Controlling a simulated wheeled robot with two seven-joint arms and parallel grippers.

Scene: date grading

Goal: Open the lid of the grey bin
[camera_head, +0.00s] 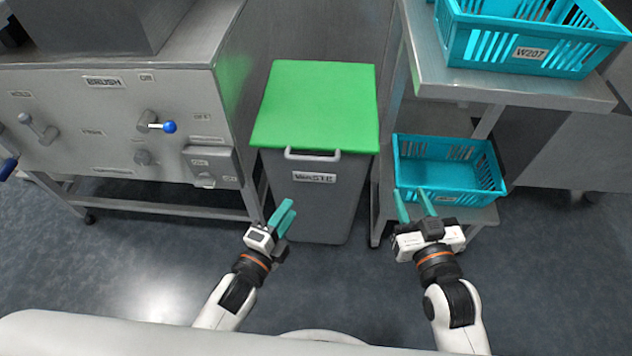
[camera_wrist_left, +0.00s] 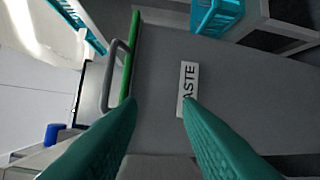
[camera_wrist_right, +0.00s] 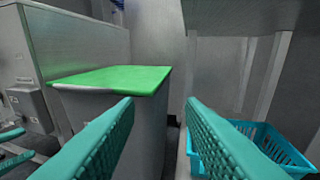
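The grey bin (camera_head: 320,205) stands on the floor between the machine and the shelf. Its green lid (camera_head: 318,105) lies flat and closed on top. A light grey bar handle (camera_head: 313,155) sits at the lid's front edge, above a WASTE label (camera_head: 314,177). My left gripper (camera_head: 286,208) is open and empty in front of the bin, below the handle. In the left wrist view the handle (camera_wrist_left: 115,78) and label (camera_wrist_left: 187,88) show beyond the parted fingers. My right gripper (camera_head: 413,197) is open and empty, right of the bin. The lid also shows in the right wrist view (camera_wrist_right: 115,80).
A grey machine (camera_head: 110,120) with knobs and switches stands left of the bin. A metal shelf (camera_head: 520,90) stands to the right, with a teal crate (camera_head: 540,50) on top and another (camera_head: 450,165) below, near my right gripper. The floor in front is clear.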

